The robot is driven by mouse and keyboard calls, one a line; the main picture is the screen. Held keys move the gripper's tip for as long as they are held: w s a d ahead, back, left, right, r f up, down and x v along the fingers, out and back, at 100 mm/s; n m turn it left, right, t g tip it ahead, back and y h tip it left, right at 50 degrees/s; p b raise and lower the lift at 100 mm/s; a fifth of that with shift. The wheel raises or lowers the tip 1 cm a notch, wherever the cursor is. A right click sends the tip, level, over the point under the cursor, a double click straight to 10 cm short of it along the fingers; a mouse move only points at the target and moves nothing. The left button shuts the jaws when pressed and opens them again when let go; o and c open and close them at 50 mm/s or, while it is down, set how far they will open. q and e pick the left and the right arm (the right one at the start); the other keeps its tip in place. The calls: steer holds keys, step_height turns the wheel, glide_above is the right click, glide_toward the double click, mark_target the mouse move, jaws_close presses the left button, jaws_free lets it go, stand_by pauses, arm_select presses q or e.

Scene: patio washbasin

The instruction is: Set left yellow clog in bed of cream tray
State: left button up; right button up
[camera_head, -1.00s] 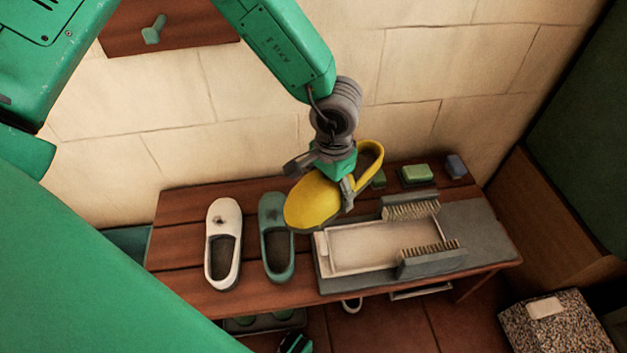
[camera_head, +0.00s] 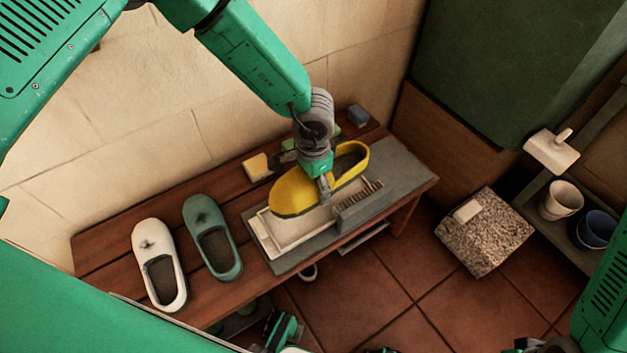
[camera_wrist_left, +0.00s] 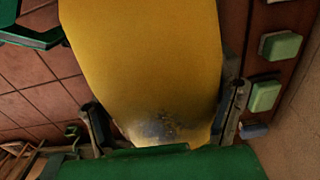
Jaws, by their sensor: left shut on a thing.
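The yellow clog (camera_head: 295,192) is in my left gripper (camera_head: 325,188), which is shut on its side wall from above. The clog is over the cream tray (camera_head: 262,232), toe to the left and heel to the back right. I cannot tell whether its sole touches the tray. The clog hides much of the tray bed. In the left wrist view the clog (camera_wrist_left: 145,60) fills the middle, between the fingers. Green parts of mine show at the bottom and right of the head view, but I make out no right gripper fingers.
A grey-backed brush (camera_head: 358,208) stands along the tray's near side. A white shoe (camera_head: 158,262) and a green shoe (camera_head: 212,238) are on the wooden bench (camera_head: 105,243) to the left. A yellow block (camera_head: 258,166) and a blue block (camera_head: 358,115) lie behind.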

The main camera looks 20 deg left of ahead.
arm_select(q)
steer(key=shift+a+f+b, duration=0.1)
steer(key=shift+f+b, duration=0.55)
steer(key=shift+f, duration=0.1)
steer(key=shift+d+f+b, duration=0.2)
steer(key=shift+f+b, duration=0.8)
steer(key=shift+b, duration=0.15)
steer(key=shift+a+f+b, duration=0.1)
steer(key=shift+f+b, duration=0.35)
steer(key=shift+f, duration=1.15)
steer(key=shift+f+b, duration=0.6)
steer(key=shift+f, duration=0.95)
steer(key=o, duration=1.3)
steer(key=shift+o, duration=0.2)
